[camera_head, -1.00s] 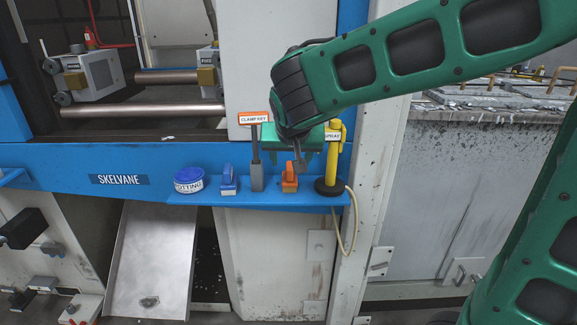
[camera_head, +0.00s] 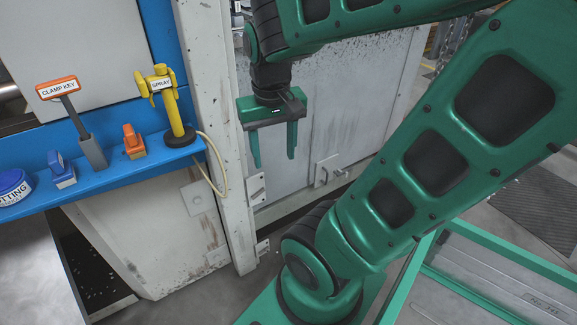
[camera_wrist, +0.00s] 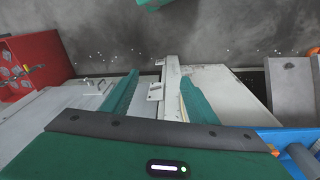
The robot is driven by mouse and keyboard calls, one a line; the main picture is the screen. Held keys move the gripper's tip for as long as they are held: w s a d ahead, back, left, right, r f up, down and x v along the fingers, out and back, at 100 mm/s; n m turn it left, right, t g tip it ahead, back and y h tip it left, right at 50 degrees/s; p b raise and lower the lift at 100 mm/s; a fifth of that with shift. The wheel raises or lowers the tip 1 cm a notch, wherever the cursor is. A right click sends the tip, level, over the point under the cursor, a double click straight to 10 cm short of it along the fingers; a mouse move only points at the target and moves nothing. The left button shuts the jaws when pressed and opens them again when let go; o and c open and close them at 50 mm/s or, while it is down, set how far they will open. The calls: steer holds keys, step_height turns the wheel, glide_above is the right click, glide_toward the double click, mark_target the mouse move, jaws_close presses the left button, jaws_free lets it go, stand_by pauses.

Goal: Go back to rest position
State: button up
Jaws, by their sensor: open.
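My gripper (camera_head: 273,150) hangs fingers-down to the right of the blue shelf and the white post, in front of a grey cabinet. Its two green fingers are apart with nothing between them. In the wrist view, my gripper (camera_wrist: 155,98) also shows both fingers spread and empty, with the floor and the white machine parts beyond. My green arm crosses the right side of the head view.
The blue shelf (camera_head: 110,168) holds the clamp key (camera_head: 90,147), the yellow spray (camera_head: 172,108), an orange-handled tool (camera_head: 133,142), a blue-handled tool (camera_head: 61,170) and a blue-white tub (camera_head: 13,187). The white post (camera_head: 220,130) stands between shelf and gripper. A hose (camera_head: 222,165) hangs there.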

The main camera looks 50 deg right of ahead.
steer(key=s+f+y, duration=0.1)
steer(key=s, duration=0.5)
steer(key=shift+a+f+g, duration=0.15)
steer(key=shift+a+g, duration=0.05)
steer(key=shift+g, duration=0.2)
steer(key=shift+w+f, duration=0.25)
steer(key=shift+w, duration=0.4)
